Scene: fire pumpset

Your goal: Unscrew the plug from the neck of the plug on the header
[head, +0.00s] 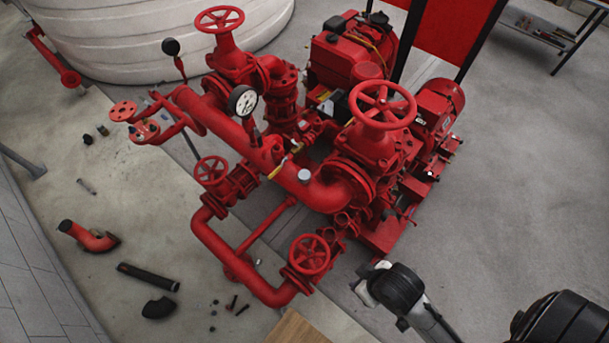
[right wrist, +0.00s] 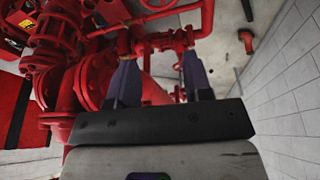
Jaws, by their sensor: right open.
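The red header pipe (head: 325,196) runs across the middle of the pumpset in the head view. A small grey round plug (head: 304,176) sits upright on top of it, near the large handwheel valve. My right gripper (head: 366,283) is low at the lower right of the pumpset, clear of the plug and apart from it. In the right wrist view the two dark fingers of my right gripper (right wrist: 160,78) stand wide apart with nothing held between them. Red pipework shows beyond them, and I cannot make out the plug there. My left gripper is not in view.
A large red handwheel (head: 382,104) stands right of the plug. A pressure gauge (head: 243,101) and a yellow-handled valve (head: 278,168) stand left of it. A lower handwheel (head: 309,254) is near my right gripper. Loose pipe parts (head: 148,277) lie on the left floor.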

